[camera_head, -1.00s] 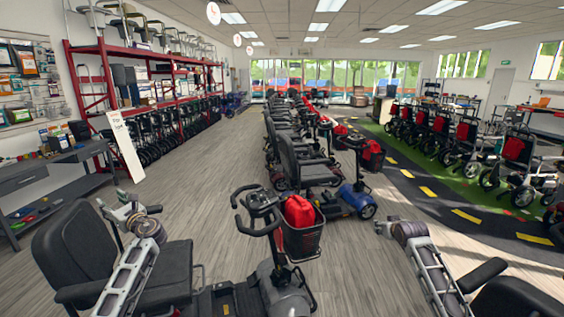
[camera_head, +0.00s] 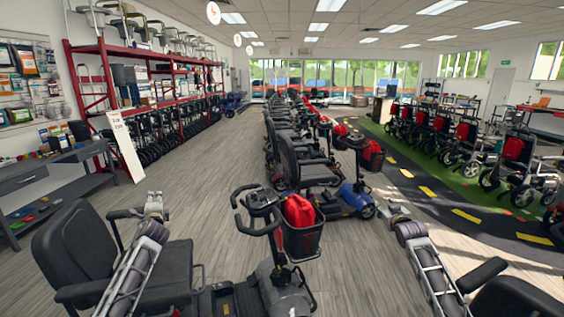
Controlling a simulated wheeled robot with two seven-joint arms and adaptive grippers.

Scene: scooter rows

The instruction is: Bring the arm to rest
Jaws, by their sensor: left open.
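My left arm comes in from the bottom left, and its gripper (camera_head: 154,203) is raised in front of the black scooter seat at the left. It is small here, open, and nothing shows in it. My right arm comes in from the bottom right, and its gripper (camera_head: 395,209) is over the grey floor to the right of the nearest scooter. I cannot make out its fingers well enough to tell their state. No object shows in it.
The nearest scooter (camera_head: 266,200) has a red bag (camera_head: 299,210) in its basket, between my arms. Its black seat (camera_head: 75,250) is at the left. A row of scooters runs back from it. Red shelving (camera_head: 105,78) lines the left wall. Bare floor (camera_head: 200,170) lies left of the row.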

